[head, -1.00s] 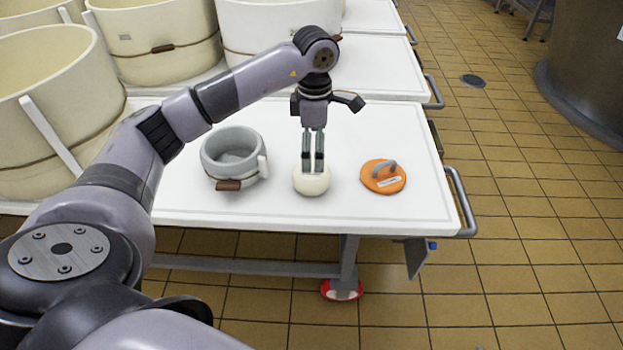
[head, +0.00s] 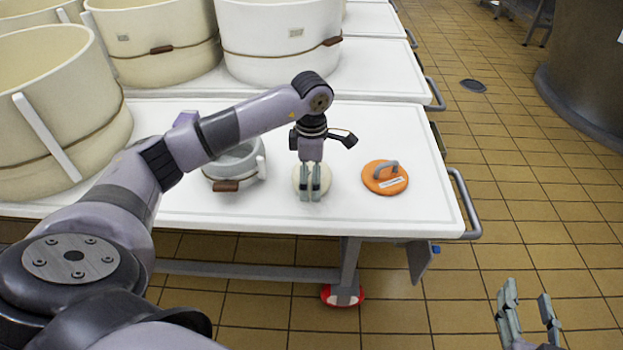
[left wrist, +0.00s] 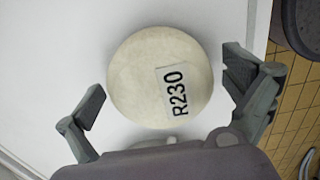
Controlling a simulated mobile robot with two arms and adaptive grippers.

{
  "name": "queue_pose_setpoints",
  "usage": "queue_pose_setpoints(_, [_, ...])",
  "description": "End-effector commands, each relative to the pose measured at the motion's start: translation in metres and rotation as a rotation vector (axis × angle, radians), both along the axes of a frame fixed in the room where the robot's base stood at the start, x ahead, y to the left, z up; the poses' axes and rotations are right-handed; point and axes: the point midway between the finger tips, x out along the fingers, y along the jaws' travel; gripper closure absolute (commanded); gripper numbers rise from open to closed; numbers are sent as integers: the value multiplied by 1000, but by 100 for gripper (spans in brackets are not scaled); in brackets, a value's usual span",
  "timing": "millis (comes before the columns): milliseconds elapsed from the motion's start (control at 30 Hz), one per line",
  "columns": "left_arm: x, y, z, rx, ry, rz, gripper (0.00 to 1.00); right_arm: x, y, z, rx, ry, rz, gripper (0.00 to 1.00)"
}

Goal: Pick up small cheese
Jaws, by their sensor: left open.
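The small cheese (head: 326,183) is a pale, round wheel on the white table, between the grey pot and the orange lid. In the left wrist view the cheese (left wrist: 160,75) carries a white label reading R230. My left gripper (head: 310,196) is at the cheese, its fingers covering part of it in the head view. In the left wrist view the left gripper (left wrist: 164,75) is open, with one finger on each side of the cheese and gaps between. My right gripper (head: 527,297) shows at the lower right, fingers apart and empty, away from the table.
A grey pot (head: 222,171) stands left of the cheese, partly behind my left arm. An orange lid (head: 378,184) with a grey handle lies to its right. Large cream vats (head: 275,60) stand behind and left. The table's front right corner is clear.

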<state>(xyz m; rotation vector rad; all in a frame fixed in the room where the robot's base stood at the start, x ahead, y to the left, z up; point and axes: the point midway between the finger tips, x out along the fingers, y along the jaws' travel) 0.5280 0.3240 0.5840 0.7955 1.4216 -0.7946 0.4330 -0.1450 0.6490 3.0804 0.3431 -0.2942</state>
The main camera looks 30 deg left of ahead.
Motion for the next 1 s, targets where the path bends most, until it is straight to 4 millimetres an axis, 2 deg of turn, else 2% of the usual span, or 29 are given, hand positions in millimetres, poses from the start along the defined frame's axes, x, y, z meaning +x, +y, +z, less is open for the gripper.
queue_pose_setpoints(233, [0, 0, -1, -1, -1, 0, 0, 0, 0, 2, 2, -8, 0, 60])
queue_pose_setpoints(1000, [0, 0, 0, -1, -1, 0, 52, 0, 0, 1, 1, -5, 0, 60])
